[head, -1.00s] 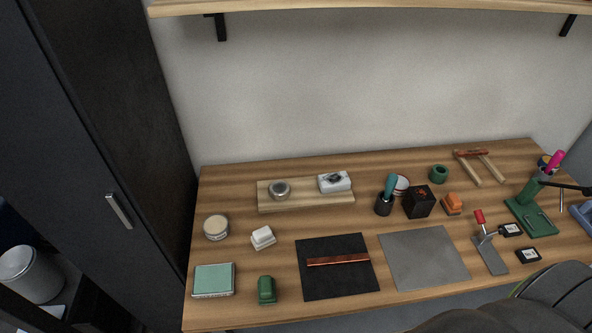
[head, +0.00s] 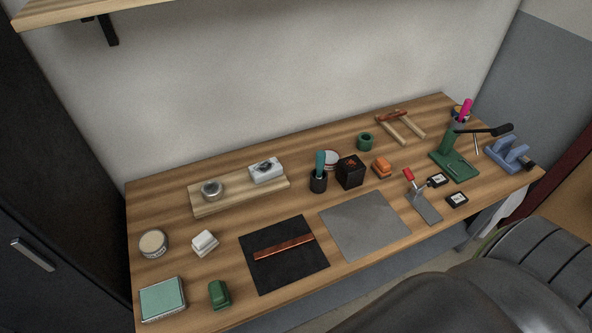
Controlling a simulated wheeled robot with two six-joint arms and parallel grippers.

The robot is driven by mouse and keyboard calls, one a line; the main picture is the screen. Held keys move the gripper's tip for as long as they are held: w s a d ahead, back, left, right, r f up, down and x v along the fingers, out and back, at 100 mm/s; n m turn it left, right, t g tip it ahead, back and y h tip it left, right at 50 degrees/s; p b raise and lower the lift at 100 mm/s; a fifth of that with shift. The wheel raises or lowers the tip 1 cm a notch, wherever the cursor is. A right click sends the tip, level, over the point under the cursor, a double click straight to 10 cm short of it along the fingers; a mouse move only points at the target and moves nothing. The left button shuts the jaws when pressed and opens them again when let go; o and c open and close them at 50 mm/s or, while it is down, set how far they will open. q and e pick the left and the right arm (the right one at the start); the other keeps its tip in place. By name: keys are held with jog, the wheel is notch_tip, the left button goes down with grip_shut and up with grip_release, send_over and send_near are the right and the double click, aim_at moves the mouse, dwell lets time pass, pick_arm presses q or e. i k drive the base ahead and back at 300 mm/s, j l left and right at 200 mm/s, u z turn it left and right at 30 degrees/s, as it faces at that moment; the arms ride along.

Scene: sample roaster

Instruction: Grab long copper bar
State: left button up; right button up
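A long copper bar (head: 284,247) lies flat across a black square mat (head: 288,275) on the front middle of the wooden table. It slants slightly, its right end farther back. Nothing covers it. Neither of my grippers shows in the head view.
A grey mat (head: 365,226) lies right of the black mat. A green stapler-like object (head: 218,294) and a teal-topped box (head: 162,299) stand at the front left. Behind are a wooden board (head: 240,193), a dark pen cup (head: 318,182) and a black box (head: 350,171). A dark chair (head: 470,295) stands at the front right.

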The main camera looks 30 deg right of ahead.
aim_at(284, 247)
jog(key=i+l+z, duration=0.1)
jog(key=z, duration=0.6)
